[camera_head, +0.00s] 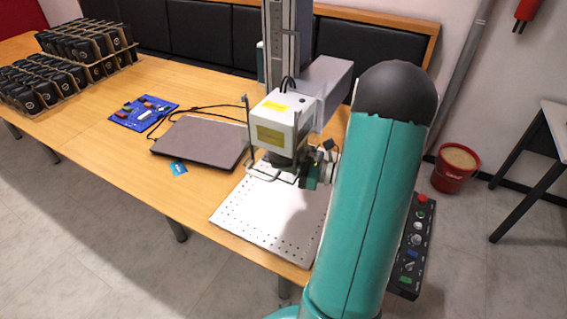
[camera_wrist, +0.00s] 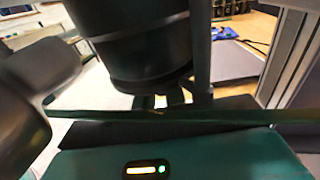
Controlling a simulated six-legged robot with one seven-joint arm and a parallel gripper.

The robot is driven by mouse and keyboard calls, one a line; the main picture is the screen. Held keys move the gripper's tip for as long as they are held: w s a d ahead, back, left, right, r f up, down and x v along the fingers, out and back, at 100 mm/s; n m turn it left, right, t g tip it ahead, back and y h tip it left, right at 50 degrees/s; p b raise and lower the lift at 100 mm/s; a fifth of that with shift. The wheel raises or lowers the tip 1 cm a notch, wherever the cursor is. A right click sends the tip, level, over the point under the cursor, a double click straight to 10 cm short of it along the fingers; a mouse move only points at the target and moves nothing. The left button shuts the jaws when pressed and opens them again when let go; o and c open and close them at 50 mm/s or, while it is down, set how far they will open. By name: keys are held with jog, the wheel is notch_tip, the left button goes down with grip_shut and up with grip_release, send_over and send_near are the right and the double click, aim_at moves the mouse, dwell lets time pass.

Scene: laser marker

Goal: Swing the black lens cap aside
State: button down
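The laser head (camera_head: 281,125) is a white box with yellow labels on a column above the perforated plate. Its dark round lens end (camera_head: 287,158) points down. In the wrist view a large black cylinder (camera_wrist: 140,45) with a rounded lower rim fills the upper middle. I cannot tell where the lens ends and the black lens cap begins. My gripper (camera_head: 306,172) is beside and slightly below the lens end, partly hidden by my arm. In the wrist view the dark fingers (camera_wrist: 172,98) are just under the cylinder's rim, mostly hidden. Contact and opening cannot be told.
A thin metal guard frame (camera_head: 262,172) surrounds the lens. The perforated plate (camera_head: 250,218) is bare. A closed grey laptop (camera_head: 203,142) and a blue mat (camera_head: 143,113) with small items lie left. A control box (camera_head: 411,250) is at right. Black cases (camera_head: 30,90) stand far left.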

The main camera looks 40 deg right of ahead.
jog(key=shift+w+d+m+t+h, duration=0.2)
jog(key=shift+m+t+h, duration=0.15)
jog(key=shift+h, duration=0.2)
jog(key=shift+w+d+m+t+h, duration=0.15)
jog(key=shift+m+t+h, duration=0.1)
jog(key=shift+m+h, duration=0.25)
jog(key=shift+a, duration=0.1)
jog(key=c, duration=1.5)
grip_release()
jog(key=v, duration=1.3)
jog(key=shift+s, duration=0.35)
